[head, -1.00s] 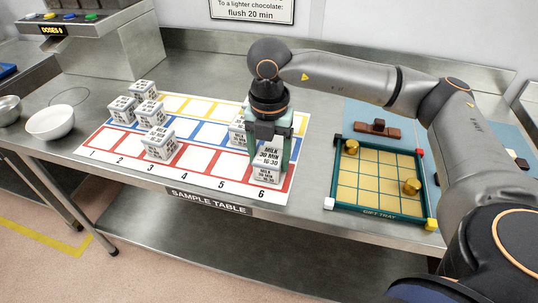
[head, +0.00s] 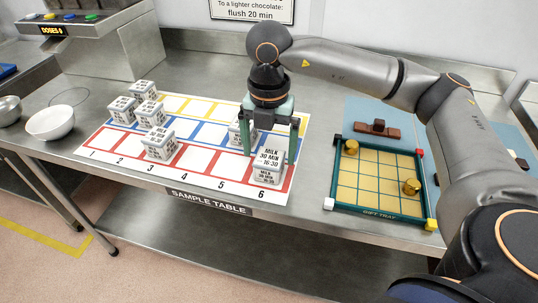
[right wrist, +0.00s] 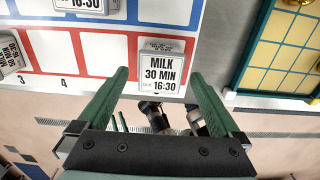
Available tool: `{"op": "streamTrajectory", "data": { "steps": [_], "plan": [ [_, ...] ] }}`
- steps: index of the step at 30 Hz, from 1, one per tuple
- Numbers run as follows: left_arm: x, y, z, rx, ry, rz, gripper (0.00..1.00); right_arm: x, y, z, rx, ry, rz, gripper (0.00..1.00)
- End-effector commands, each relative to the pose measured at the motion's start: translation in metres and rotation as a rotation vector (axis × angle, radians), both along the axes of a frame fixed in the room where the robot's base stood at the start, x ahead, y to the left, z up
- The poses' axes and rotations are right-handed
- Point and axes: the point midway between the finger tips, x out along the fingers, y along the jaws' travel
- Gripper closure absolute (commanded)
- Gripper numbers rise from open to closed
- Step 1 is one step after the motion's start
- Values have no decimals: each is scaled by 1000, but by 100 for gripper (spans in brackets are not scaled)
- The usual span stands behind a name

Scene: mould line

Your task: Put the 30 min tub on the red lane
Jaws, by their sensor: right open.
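The 30 min tub (head: 267,175) is a white tub labelled "MILK 30 MIN 16:30". It stands upright on the red lane (head: 225,167) at column 6 of the lane mat. In the right wrist view the tub (right wrist: 162,66) is upright in the picture, between and beyond the fingertips. My right gripper (head: 270,158) is open above and around the tub, with a finger on each side and its palm raised clear of the lid. It also shows in the right wrist view (right wrist: 160,78) with its green fingers spread. My left gripper is out of view.
Another tub (head: 238,133) stands behind, on the blue lane, partly hidden by the gripper. Several tubs, one a red-lane tub (head: 160,144), stand at the left. The gift tray (head: 378,212) lies to the right.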

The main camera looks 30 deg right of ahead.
Motion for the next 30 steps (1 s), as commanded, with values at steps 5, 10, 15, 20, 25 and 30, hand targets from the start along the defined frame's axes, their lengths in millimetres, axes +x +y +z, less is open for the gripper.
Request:
{"op": "streamTrajectory", "data": {
  "steps": [5, 10, 15, 20, 25, 30],
  "plan": [
    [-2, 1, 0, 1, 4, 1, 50, 1, 0, 43, 2, -5, 0, 0],
    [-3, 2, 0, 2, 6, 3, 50, 1, 0, 74, 2, -4, 0, 0],
    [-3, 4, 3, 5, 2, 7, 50, 1, 0, 92, 1, -2, 0, 0],
    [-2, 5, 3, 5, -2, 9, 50, 0, 0, 95, 0, 0, 0, 0],
    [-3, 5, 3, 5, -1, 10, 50, 0, 0, 95, 0, 0, 0, 0],
    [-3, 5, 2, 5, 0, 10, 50, 0, 0, 95, 0, 0, 0, 0]
  ]
}}
